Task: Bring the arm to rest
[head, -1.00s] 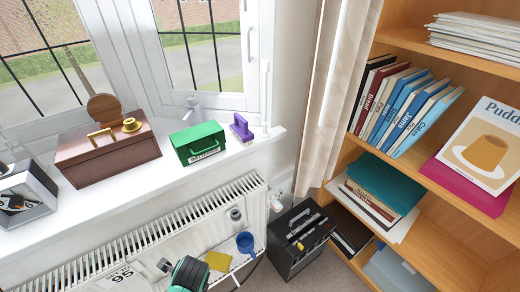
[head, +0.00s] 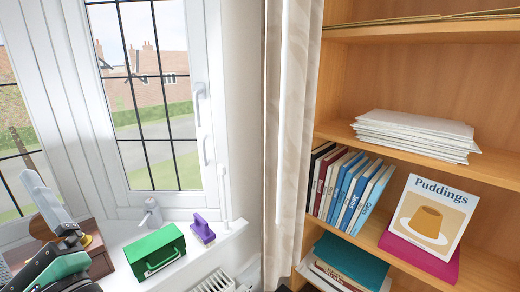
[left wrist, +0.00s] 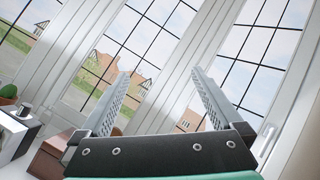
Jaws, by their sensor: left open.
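My left gripper (left wrist: 160,78) is open and empty, its two fingers spread and pointing up toward the window in the left wrist view. In the head view my left gripper (head: 40,192) is at the lower left, raised in front of the brown wooden box (head: 98,262) and partly hiding it. The gripper's fingers touch nothing that I can make out. My right gripper is not in view.
A green box (head: 155,252) and a purple brush-like item (head: 202,230) stand on the white windowsill, right of my left arm. A curtain (head: 290,120) and a bookcase (head: 400,160) with books are on the right.

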